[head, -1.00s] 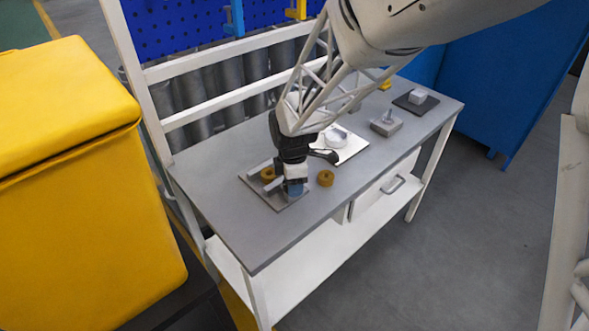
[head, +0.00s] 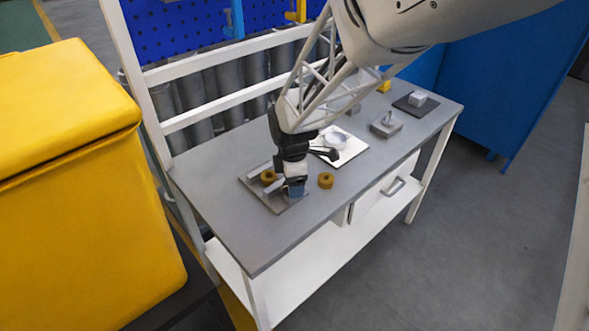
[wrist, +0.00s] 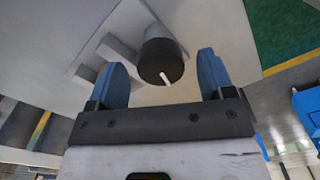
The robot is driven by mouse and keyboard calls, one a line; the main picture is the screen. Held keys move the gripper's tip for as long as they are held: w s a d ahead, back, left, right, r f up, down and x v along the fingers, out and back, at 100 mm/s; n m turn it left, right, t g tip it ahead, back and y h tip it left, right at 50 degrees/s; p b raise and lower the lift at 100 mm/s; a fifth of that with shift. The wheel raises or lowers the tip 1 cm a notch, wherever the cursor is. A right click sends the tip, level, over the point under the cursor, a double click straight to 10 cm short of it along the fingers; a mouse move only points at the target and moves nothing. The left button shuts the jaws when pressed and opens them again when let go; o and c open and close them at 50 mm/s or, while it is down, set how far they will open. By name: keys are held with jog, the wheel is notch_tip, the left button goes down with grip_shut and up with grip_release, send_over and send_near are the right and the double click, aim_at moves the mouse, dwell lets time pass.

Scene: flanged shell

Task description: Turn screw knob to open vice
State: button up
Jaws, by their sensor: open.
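The vice (head: 252,184) is a grey plate with raised grey blocks, near the left end of the workbench. A brass-coloured ring (head: 268,176) sits among its blocks. In the wrist view the dark round screw knob (wrist: 160,58) has a white mark on its face, and the pale vice body (wrist: 113,48) lies behind it. My gripper (head: 297,190) is at the vice's right side, pointing down. In the wrist view my gripper (wrist: 162,78) is open, its two blue fingers on either side of the knob with gaps visible. The head view hides the knob behind my gripper.
A second brass-coloured ring (head: 325,180) lies on the workbench (head: 220,205) just right of my gripper. A white plate with a round part (head: 345,150), a grey block with a peg (head: 386,124) and a dark pad (head: 410,107) stand further right. The bench's front left is clear.

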jog(key=shift+r, duration=3.2)
jog(key=shift+s+d+r+m, duration=0.15)
jog(key=shift+d+r+m, duration=0.15)
jog(key=shift+d+r, duration=0.1)
jog(key=s+d+r+m+t, duration=0.1)
jog(key=s+d+r+m, duration=0.4)
jog(key=s+d+m, duration=0.5)
jog(key=s+d+r+m+t, duration=0.1)
jog(key=s+d+r+m, duration=0.5)
jog(key=s+d+m, duration=0.4)
jog(key=s+d, duration=0.1)
jog(key=s, duration=0.2)
jog(key=shift+s+d+r+m+t, duration=0.2)
jog(key=shift+s+m+t, duration=0.1)
jog(key=shift+s, duration=0.1)
